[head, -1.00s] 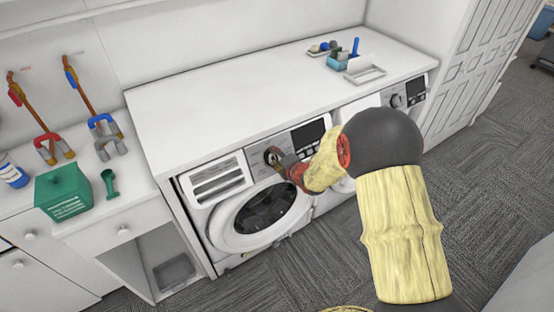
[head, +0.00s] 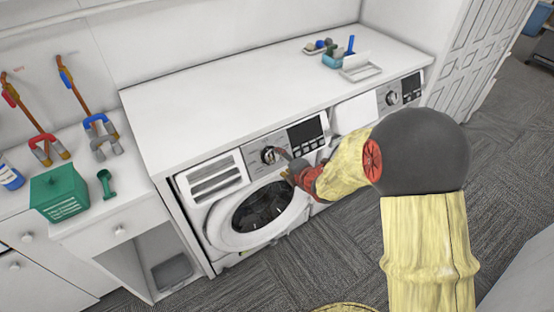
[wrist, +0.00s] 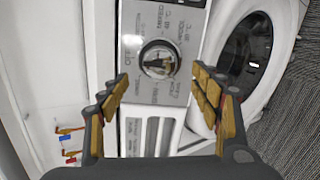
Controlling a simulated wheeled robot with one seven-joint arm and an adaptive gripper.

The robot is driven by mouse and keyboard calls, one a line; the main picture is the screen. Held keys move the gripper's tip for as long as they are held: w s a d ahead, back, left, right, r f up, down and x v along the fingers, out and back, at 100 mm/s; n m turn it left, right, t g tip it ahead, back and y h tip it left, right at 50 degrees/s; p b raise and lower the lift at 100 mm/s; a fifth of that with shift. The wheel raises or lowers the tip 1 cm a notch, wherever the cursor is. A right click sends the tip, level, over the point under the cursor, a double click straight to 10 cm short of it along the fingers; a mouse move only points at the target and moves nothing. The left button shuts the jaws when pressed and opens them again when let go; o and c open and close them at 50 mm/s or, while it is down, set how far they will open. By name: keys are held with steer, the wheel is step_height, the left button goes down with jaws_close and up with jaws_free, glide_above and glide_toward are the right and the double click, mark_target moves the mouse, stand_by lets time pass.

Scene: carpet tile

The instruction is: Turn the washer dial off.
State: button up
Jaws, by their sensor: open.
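The washer dial (head: 269,155) is a round silver knob on the grey control panel of the left front-loading washer (head: 224,219). In the wrist view the dial (wrist: 158,60) shows unobstructed, ahead of and between the two fingers, with printed labels around it. My gripper (head: 285,162) is in front of the panel, just right of the dial in the head view. In the wrist view my gripper (wrist: 163,85) is open, with its yellow-padded fingers spread wide and nothing between them. I cannot tell which setting the dial points to.
A second machine's dial (head: 392,98) is to the right. The white countertop (head: 240,90) overhangs the panel and holds a blue caddy (head: 336,60) at the back. A green box (head: 59,193) stands on the left counter. Carpet floor (head: 335,240) is open in front.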

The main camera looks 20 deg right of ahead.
steer(key=shift+v, duration=2.05)
steer(key=s+a+r+n+g+y, duration=0.3)
steer(key=s+a+n, duration=0.45)
steer(key=n, duration=0.75)
steer(key=s+a+r+n+g+y, duration=0.15)
steer(key=s+a+n+g, duration=0.35)
steer(key=s+n, duration=0.7)
steer(key=s+d+r+n+g+h, duration=0.1)
steer(key=s+d+r+n+h, duration=0.2)
steer(key=n, duration=0.6)
steer(key=s+d+r+n+g+h, duration=0.1)
steer(key=s+d+n, duration=0.1)
steer(key=s+n, duration=0.45)
steer(key=d+r+n+t+h, duration=0.1)
steer(key=d+r+n+t, duration=0.1)
steer(key=r, duration=0.3)
steer(key=s+d+r+n+t+h, duration=0.1)
steer(key=d+r+n+h, duration=0.1)
steer(key=d+r+n, duration=0.1)
step_height(320, 180, up, 3)
steer(key=shift+s+f+n+t, duration=0.2)
steer(key=shift+s+n+t, duration=0.15)
steer(key=shift+n, duration=0.5)
